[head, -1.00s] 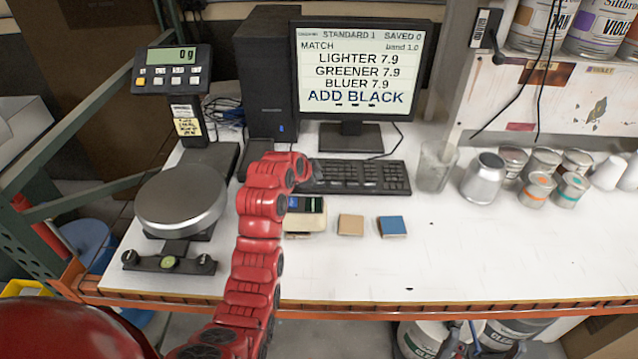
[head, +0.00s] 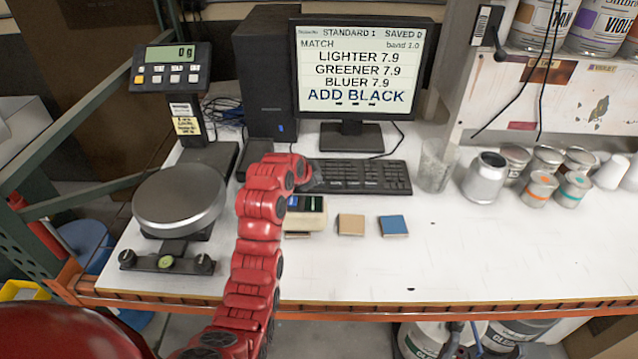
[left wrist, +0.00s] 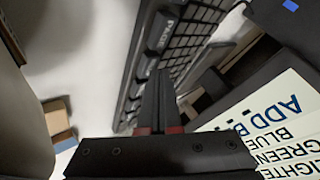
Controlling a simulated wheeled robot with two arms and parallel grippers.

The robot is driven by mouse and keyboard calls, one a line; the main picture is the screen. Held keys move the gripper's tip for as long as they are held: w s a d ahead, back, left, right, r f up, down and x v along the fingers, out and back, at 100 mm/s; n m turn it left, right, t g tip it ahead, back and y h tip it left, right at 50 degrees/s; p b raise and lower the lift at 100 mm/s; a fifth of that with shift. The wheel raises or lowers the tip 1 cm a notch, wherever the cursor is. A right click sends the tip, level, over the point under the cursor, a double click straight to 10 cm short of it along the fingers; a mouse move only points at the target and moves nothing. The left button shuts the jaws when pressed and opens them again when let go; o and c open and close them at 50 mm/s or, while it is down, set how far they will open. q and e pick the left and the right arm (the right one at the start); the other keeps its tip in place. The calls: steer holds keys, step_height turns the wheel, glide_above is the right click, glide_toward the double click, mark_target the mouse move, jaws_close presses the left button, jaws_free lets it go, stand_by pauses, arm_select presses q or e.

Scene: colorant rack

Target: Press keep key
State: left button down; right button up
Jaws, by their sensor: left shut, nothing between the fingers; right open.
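A black keyboard (head: 362,177) lies on the white bench in front of the monitor. My left gripper (head: 317,180) is over its left end in the head view, partly hidden by my red wrist. In the left wrist view my left gripper (left wrist: 158,78) is shut and empty, its tips pointing at the keyboard (left wrist: 190,45). A wide key with pale lettering (left wrist: 165,32) shows beyond the tips; I cannot read it surely. Whether the tips touch a key cannot be told. The monitor (head: 362,70) reads MATCH, ADD BLACK and SAVED 0. My right gripper is not in view.
A scale (head: 180,198) stands at the left. A small device (head: 305,215), a tan block (head: 351,224) and a blue block (head: 393,226) lie in front of the keyboard. A clear beaker (head: 436,165), a silver cup (head: 484,178) and several cans stand right. The front right bench is clear.

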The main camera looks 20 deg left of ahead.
arm_select(q)
steer(key=shift+f, duration=0.3)
steer(key=shift+r, duration=0.1)
stand_by(0.3)
steer(key=shift+r+b, duration=0.45)
steer(key=shift+r, duration=0.25)
steer(key=shift+r, duration=2.5)
